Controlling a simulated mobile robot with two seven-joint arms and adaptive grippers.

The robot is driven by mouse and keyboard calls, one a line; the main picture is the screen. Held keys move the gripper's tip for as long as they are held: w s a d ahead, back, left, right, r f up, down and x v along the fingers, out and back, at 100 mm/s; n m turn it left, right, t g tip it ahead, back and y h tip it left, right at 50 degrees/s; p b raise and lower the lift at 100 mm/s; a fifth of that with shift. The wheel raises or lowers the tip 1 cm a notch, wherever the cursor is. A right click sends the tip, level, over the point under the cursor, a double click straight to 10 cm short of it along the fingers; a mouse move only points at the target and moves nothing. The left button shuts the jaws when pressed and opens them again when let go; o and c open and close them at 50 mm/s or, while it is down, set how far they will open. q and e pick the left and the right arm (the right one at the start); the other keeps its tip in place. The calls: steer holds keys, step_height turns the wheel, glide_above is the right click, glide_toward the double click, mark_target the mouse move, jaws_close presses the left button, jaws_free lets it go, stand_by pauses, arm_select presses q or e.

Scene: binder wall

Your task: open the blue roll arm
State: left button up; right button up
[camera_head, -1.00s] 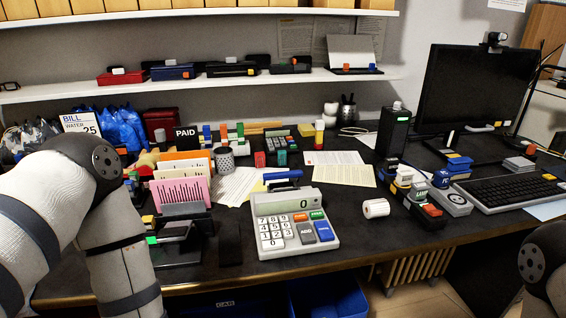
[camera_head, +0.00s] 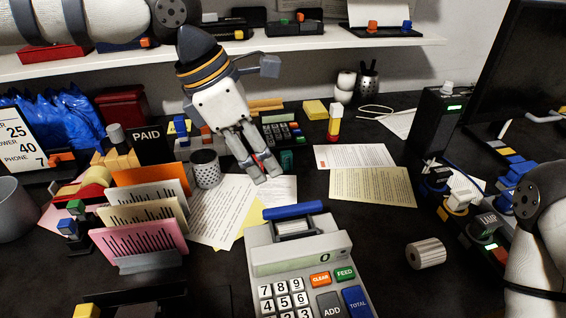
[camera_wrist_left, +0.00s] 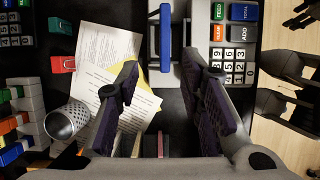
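The blue roll arm (camera_head: 294,210) is a bar across the back of the light grey adding machine (camera_head: 302,258), behind its display. It sits low over the roll bay. In the left wrist view the blue arm (camera_wrist_left: 165,33) is at the top centre, beside the machine's keys. My left gripper (camera_head: 266,178) points down over the papers, behind and slightly left of the arm, apart from it. In the left wrist view the left gripper (camera_wrist_left: 160,62) has its fingers spread with nothing between them. My right gripper is not in view; only part of my right arm shows.
A white paper roll (camera_head: 426,254) lies right of the machine. A file rack (camera_head: 150,258) and a mesh pen cup (camera_head: 206,169) stand left. A row of stamps (camera_head: 470,215) is at right. The shelf (camera_head: 340,45) hangs above the back. Loose sheets (camera_head: 372,187) lie flat behind the machine.

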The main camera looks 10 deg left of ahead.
mark_target(292, 207)
arm_select(q)
steer(key=f, duration=0.1)
steer(key=d+f, duration=0.1)
steer(key=f, duration=0.1)
steer(key=shift+s+d, duration=0.2)
steer(key=shift+s, duration=0.1)
steer(key=b+x, duration=0.1)
steer(key=x, duration=0.6)
steer(key=shift+d+f, duration=0.1)
steer(key=shift+f, duration=0.05)
steer(key=shift+w+d+f, duration=0.2)
steer(key=shift+f, duration=0.25)
jaws_close()
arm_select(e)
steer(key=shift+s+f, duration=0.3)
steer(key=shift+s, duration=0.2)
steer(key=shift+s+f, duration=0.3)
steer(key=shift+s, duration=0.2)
